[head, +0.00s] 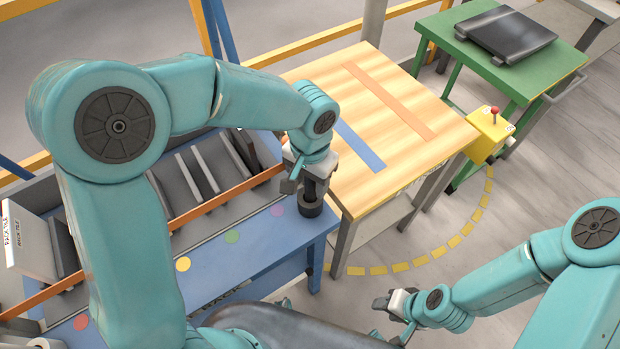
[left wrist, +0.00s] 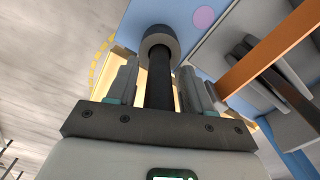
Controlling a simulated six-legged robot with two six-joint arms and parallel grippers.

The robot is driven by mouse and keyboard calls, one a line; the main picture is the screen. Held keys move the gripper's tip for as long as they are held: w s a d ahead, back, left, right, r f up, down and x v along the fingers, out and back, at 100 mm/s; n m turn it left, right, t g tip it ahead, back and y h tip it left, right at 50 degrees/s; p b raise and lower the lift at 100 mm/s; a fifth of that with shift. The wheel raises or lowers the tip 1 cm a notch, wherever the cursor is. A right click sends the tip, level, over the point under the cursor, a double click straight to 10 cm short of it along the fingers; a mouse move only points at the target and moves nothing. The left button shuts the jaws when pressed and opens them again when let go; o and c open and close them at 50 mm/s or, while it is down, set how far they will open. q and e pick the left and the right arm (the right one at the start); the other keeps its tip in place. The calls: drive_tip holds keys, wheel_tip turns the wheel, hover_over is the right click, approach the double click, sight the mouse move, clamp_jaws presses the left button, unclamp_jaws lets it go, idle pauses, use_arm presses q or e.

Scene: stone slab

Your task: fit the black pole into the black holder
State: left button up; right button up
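The black pole (left wrist: 160,82) stands between the two fingers of my left gripper (left wrist: 158,85) in the left wrist view. Its far end meets the round black holder (left wrist: 160,38) and appears to sit inside its ring. In the head view, the holder (head: 311,209) sits on the blue bench near its right end, with the pole (head: 313,189) upright above it. My left gripper (head: 303,183) is around the pole just above the holder, with its fingers looking spread and gaps beside the pole. How deep the pole sits is hidden. My right gripper (head: 396,312) is low at right, away from both; its fingers are unclear.
The blue bench (head: 240,262) has coloured dots and a rack of grey plates behind an orange rail (head: 228,197). A wooden table (head: 400,150) with blue and orange strips adjoins at right. A green table (head: 548,75) and yellow box (head: 487,135) stand farther off.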

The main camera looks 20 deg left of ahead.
use_arm(q)
drive_tip(key=shift+r, duration=0.1)
wheel_tip(320, 180, up, 12)
drive_tip(key=shift+r+p, duration=0.15)
drive_tip(key=shift+p, duration=0.35)
drive_tip(key=shift+s, duration=0.2)
idle(0.3)
